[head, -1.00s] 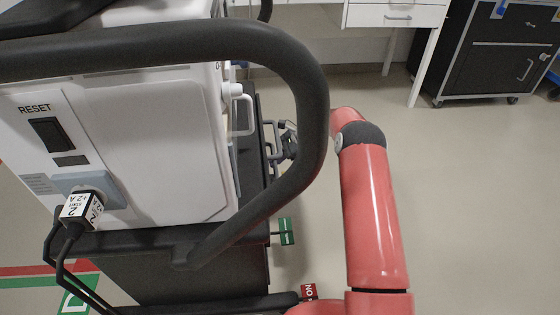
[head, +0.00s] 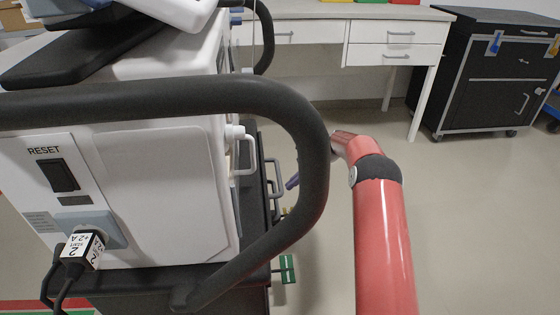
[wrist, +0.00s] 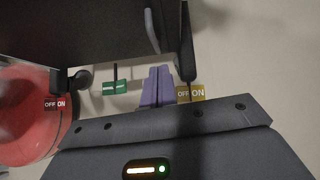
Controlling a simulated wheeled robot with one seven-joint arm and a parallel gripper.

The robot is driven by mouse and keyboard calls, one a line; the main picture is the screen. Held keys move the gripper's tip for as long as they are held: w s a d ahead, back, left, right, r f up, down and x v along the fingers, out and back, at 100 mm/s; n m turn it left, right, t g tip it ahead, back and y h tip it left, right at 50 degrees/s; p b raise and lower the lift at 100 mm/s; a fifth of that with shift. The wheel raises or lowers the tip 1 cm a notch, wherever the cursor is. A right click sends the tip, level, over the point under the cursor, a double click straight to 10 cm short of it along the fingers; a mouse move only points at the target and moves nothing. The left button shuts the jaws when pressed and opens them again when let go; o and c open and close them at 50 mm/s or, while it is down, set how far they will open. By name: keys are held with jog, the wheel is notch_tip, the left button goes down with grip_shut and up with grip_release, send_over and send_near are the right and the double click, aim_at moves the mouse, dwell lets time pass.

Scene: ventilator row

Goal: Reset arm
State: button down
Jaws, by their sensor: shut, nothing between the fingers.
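My red arm (head: 383,245) reaches forward on the right of a white ventilator (head: 175,175). My gripper (wrist: 157,85) shows in the wrist view as two purple fingers side by side, shut and empty. In the head view a small purple part of it (head: 292,182) shows past the dark rail; the rest is hidden. In the wrist view a yellow OFF/ON tag (wrist: 190,94) is just right of the fingers and a green tag (wrist: 115,88) is to their left. I cannot tell whether the fingers touch anything.
A thick dark handle rail (head: 312,150) curves around the ventilator. Its near face has a RESET switch (head: 58,176) and a plugged-in cable (head: 82,250). A white desk (head: 395,40) and a black cabinet (head: 490,85) stand behind. The floor (head: 480,220) at right is clear.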

jog(key=s+d+r+n+t+h+p, duration=0.1)
jog(key=s+r+n+h, duration=0.15)
jog(key=s+r, duration=0.4)
jog(key=s+r+n+t+h, duration=0.1)
jog(key=s+r+n, duration=0.25)
jog(key=r, duration=0.65)
jog(key=s+d+r+n+t+h+p, duration=0.1)
jog(key=s+r+n+h, duration=0.1)
jog(key=s+r, duration=0.5)
jog(key=s+d+r+n+t+h, duration=0.1)
jog(key=s+n, duration=0.1)
jog(key=s, duration=0.6)
jog(key=s+d+r+n+t+h+p, duration=0.1)
jog(key=s+d+r+n, duration=0.1)
jog(key=s, duration=0.7)
jog(key=s+d+r+n+t+h+p, duration=0.1)
jog(key=s+n, duration=0.3)
jog(key=s, duration=0.5)
jog(key=shift+d+r+t, duration=0.5)
jog(key=shift+d+r, duration=0.05)
jog(key=shift+r, duration=0.05)
